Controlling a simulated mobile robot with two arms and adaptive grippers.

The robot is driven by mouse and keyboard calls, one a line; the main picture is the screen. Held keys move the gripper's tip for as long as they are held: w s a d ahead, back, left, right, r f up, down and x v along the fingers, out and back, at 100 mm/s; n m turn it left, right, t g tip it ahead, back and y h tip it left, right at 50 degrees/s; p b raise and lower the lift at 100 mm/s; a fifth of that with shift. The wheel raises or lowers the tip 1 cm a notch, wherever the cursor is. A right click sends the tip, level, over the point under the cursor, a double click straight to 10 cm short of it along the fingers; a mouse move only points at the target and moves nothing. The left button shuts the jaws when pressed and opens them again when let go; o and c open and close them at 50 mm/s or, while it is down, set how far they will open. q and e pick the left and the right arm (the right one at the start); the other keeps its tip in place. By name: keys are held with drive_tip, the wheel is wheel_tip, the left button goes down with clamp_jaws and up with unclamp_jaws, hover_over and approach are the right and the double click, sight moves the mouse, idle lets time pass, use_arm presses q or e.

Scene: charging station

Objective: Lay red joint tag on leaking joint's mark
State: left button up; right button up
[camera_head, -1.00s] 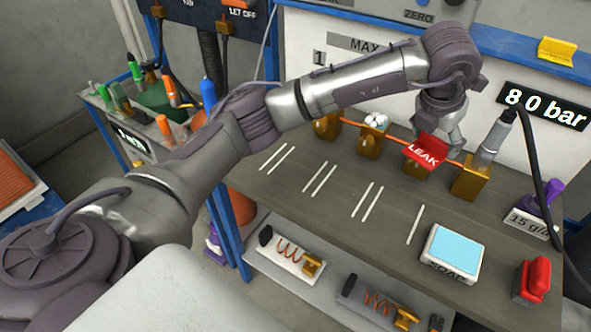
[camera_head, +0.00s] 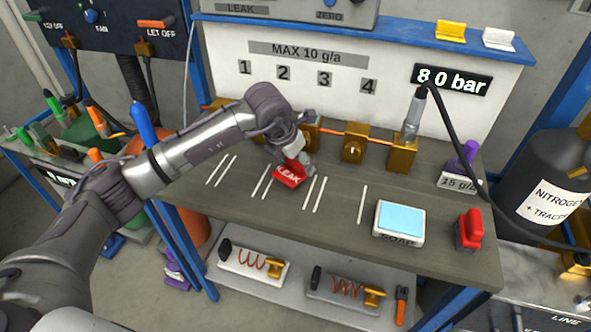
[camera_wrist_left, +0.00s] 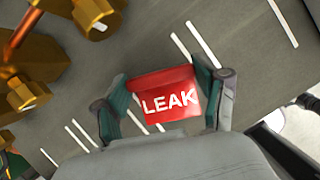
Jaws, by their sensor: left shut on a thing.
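My left gripper (camera_head: 303,164) is shut on the red tag (camera_head: 289,175) with white "LEAK" lettering. The tag is low over the bench, over or beside a pair of white lines (camera_head: 262,183); I cannot tell if it touches. In the left wrist view, the tag (camera_wrist_left: 168,98) sits between the two fingers (camera_wrist_left: 166,100), with white line ends showing beside it. Other white marks include a left pair (camera_head: 221,170), a pair right of the tag (camera_head: 315,194) and a single line (camera_head: 362,205).
Brass joints (camera_head: 352,150) and an end block (camera_head: 402,154) line the bench's back, below numbers 1 to 4. A blue-topped soap box (camera_head: 399,222) and a red object (camera_head: 468,230) stand at the front right. The front left bench (camera_head: 260,217) is clear.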

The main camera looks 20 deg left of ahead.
sight(294, 170)
use_arm(q)
wheel_tip(294, 170, down, 4)
drive_tip(key=shift+r+p, duration=0.1)
drive_tip(key=shift+p, duration=0.4)
drive_tip(key=shift+f, duration=0.3)
drive_tip(key=o, duration=0.9)
drive_tip(key=shift+o, duration=0.2)
drive_tip(key=shift+a+r, duration=0.1)
drive_tip(key=shift+r, duration=0.3)
drive_tip(key=b+v, duration=0.1)
drive_tip(key=v, duration=1)
drive_tip(key=shift+s+r, duration=0.15)
drive_tip(key=shift+r, duration=0.15)
